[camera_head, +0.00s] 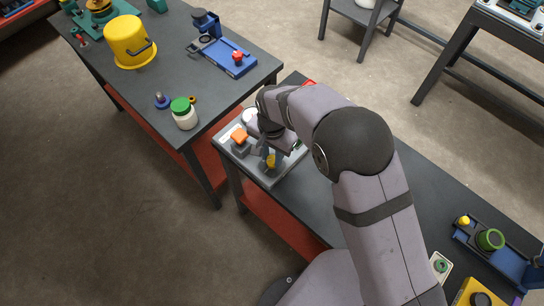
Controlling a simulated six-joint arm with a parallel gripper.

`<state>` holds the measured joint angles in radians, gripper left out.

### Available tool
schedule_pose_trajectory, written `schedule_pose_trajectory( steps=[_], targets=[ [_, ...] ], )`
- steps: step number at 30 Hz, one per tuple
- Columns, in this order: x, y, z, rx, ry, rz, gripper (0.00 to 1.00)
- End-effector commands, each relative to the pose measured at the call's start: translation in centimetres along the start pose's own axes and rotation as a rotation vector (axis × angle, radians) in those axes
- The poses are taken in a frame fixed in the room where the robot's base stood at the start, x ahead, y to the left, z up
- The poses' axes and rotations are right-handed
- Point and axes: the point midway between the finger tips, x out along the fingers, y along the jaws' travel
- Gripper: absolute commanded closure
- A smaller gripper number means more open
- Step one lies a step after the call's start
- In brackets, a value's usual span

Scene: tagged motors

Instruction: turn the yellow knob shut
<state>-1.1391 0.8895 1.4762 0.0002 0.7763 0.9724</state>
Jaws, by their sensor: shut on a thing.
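The yellow knob (271,161) sits on a grey panel (272,180) at the near end of the dark bench. My gripper (266,155) points down at the panel and is shut on the yellow knob. My wrist hides part of the knob and the right side of the panel, and the knob's exact angle is too small to tell. An orange knob (239,135) on a grey block stands on the same panel, to the left of my gripper and apart from it.
A second table at the left holds a yellow bucket (127,40), a white jar with a green lid (184,112) and a blue fixture (225,55). A white round thing (249,115) and a red thing (309,84) lie near my wrist. Trays stand at the lower right.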

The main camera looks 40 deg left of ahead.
Motion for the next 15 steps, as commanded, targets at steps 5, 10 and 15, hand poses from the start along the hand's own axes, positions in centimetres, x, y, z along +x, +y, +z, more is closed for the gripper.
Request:
schedule_pose_trajectory(
  steps=[5,10,15],
  targets=[
    [0.09,-0.05,-0.02,0.168,0.001,-0.001,0.96],
    [0.04,-0.05,-0.03,0.330,0.001,-0.002,0.96],
    [0.02,-0.06,-0.04,0.491,0.001,-0.002,0.96]
  ],
)
